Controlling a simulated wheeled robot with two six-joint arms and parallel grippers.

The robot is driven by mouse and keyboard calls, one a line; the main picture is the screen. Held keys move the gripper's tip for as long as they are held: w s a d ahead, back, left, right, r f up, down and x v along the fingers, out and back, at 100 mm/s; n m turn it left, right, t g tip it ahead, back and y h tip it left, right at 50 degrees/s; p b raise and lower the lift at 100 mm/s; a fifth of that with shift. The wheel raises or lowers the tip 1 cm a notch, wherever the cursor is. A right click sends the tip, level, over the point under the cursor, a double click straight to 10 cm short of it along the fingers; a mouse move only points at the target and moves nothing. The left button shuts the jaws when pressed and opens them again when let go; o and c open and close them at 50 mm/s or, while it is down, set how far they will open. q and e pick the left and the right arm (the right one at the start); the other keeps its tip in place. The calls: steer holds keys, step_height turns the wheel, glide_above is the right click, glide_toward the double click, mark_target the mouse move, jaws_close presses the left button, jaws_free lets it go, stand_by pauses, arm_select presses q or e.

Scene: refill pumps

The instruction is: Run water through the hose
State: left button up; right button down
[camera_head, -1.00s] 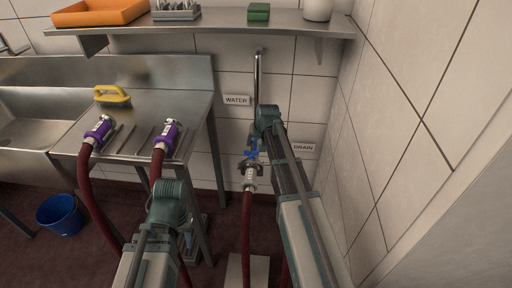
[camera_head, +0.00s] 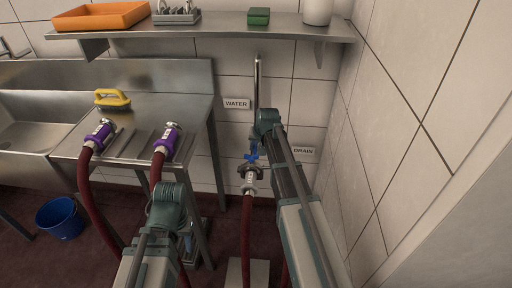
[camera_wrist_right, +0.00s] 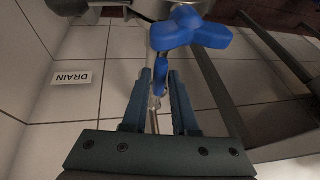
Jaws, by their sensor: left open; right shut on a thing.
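The blue valve handle (camera_head: 252,156) is on the water pipe (camera_head: 257,85) beside the WATER sign (camera_head: 236,103). A dark red hose (camera_head: 247,225) hangs from a metal coupling (camera_head: 250,176) just below the valve. My right gripper (camera_wrist_right: 160,85) is shut on the lower arm of the blue handle, which also shows in the right wrist view (camera_wrist_right: 185,32). My left gripper (camera_head: 187,238) is low at the front, clear of the valve, mostly hidden behind its own wrist. Two purple-collared hose ends (camera_head: 100,135) (camera_head: 167,141) rest on the steel table. No water is visible.
The DRAIN sign (camera_head: 303,151) is right of my right arm; the drain itself is hidden. A steel shelf (camera_head: 225,24) runs above. A yellow-handled brush (camera_head: 113,98) lies on the steel table (camera_head: 165,100). A blue bucket (camera_head: 60,217) stands on the floor at left.

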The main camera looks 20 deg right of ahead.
stand_by(0.9)
steer(key=w+d+n+g+y, duration=0.4)
steer(key=d+n, duration=0.8)
steer(key=n, duration=0.5)
steer(key=shift+w+g+y, duration=0.4)
steer(key=shift+w+g, duration=0.1)
steer(key=shift+w, duration=0.2)
steer(key=c, duration=0.7)
jaws_free()
steer(key=shift+r, duration=0.15)
